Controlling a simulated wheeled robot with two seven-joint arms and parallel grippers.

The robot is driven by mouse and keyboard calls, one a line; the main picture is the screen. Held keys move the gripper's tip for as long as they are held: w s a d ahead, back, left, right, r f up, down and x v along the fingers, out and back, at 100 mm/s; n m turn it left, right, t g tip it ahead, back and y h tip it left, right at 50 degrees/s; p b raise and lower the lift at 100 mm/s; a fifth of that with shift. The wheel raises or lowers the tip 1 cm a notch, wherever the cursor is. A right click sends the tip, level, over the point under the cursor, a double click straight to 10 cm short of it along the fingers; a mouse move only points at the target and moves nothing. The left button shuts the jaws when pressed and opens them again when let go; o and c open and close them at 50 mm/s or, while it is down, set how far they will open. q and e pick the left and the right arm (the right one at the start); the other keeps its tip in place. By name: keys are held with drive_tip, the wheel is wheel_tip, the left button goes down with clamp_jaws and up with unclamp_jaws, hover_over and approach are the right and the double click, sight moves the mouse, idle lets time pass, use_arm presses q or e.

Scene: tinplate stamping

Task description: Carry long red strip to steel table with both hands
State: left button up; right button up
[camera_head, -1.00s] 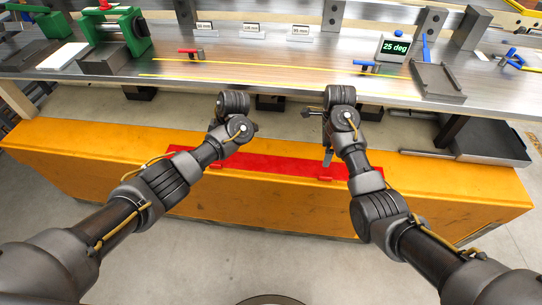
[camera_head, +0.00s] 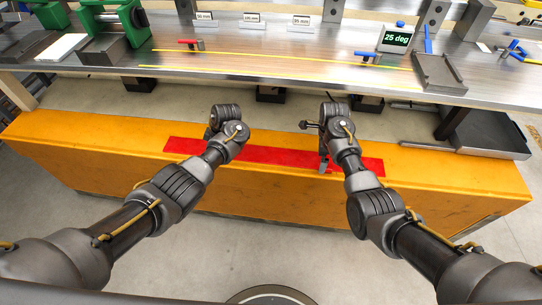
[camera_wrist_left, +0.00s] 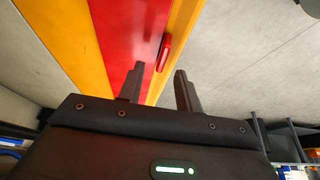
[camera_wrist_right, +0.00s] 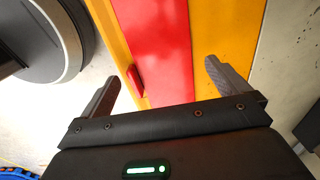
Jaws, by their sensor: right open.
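The long red strip (camera_head: 275,155) lies flat along the top of the orange bench (camera_head: 105,150), in front of the steel table (camera_head: 215,72). In the left wrist view, my left gripper (camera_wrist_left: 159,78) is open, with a small red handle (camera_wrist_left: 164,52) at the strip's edge ahead between its fingers. In the right wrist view, my right gripper (camera_wrist_right: 164,74) is open over the strip, with another red handle (camera_wrist_right: 135,80) close to one finger. Neither gripper holds anything. In the head view my arms hide the left fingertips and parts of the strip.
On the steel table are a green-framed tool (camera_head: 115,38), yellow lines, a red-handled piece (camera_head: 190,43), a 25 deg display (camera_head: 395,38) and a grey tray (camera_head: 440,72). The table's middle is largely clear. A dark tray (camera_head: 490,135) is below at right.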

use_arm(q)
drive_tip(key=shift+x, duration=0.95)
use_arm(e)
drive_tip(key=shift+f, duration=1)
use_arm(q)
drive_tip(key=shift+c, duration=0.3)
use_arm(e)
drive_tip(key=shift+c, duration=0.3)
use_arm(q)
clamp_jaws()
use_arm(e)
drive_tip(key=c, duration=0.7)
drive_tip(key=shift+c, duration=1.2)
